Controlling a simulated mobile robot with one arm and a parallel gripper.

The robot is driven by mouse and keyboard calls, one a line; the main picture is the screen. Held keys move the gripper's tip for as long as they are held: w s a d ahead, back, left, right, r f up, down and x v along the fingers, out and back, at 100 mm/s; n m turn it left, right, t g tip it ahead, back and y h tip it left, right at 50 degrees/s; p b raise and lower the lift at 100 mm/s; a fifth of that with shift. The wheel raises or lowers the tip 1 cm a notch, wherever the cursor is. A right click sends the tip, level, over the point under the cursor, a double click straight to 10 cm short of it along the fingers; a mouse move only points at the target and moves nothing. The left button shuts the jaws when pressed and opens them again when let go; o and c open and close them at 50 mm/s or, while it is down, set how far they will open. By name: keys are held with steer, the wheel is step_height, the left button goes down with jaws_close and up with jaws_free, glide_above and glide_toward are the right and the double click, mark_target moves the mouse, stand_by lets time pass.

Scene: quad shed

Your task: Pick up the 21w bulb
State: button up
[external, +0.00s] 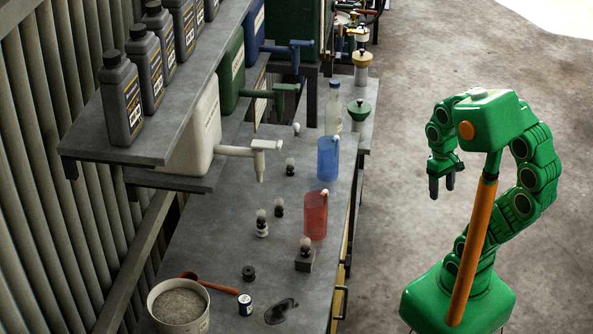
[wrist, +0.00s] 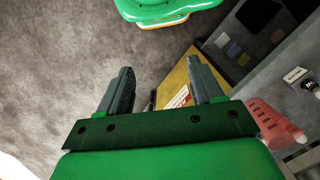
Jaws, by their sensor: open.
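Several small bulbs with dark or pale bases stand on the grey bench. One bulb (external: 305,244) is on a small dark block, another (external: 262,220) has a pale lower part, and others (external: 279,207) (external: 290,167) stand farther back. I cannot read which is the 21w bulb. My gripper (external: 441,188) is open and empty, in the air over the floor to the right of the bench, apart from every bulb. In the wrist view its two fingers (wrist: 162,82) are spread with nothing between them. A bulb-like thing (wrist: 313,89) shows at that view's right edge.
A red translucent jug (external: 316,215) and a blue jug (external: 328,158) stand along the bench's right edge. A tub of grit (external: 180,305) and a spoon (external: 215,286) are at the front. A shelf (external: 160,140) with dark bottles and a white spouted container (external: 195,135) overhang the left.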

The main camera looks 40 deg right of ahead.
steer(key=w+a+m+y, duration=0.3)
steer(key=w+a+y, duration=0.1)
steer(key=w+a, duration=0.55)
steer(key=m+t+y, duration=0.4)
steer(key=m+y, duration=0.5)
steer(key=m, duration=0.8)
glide_above(280, 200)
steer(key=d, duration=0.5)
steer(key=f, duration=1.5)
steer(key=shift+w+d+f, duration=0.15)
steer(key=shift+w+d, duration=0.05)
steer(key=shift+a+f, duration=0.15)
steer(key=shift+f, duration=0.2)
steer(key=shift+x, duration=2.5)
steer(key=shift+w+a+f, duration=0.1)
steer(key=shift+a+f, duration=0.7)
steer(key=shift+a, duration=0.15)
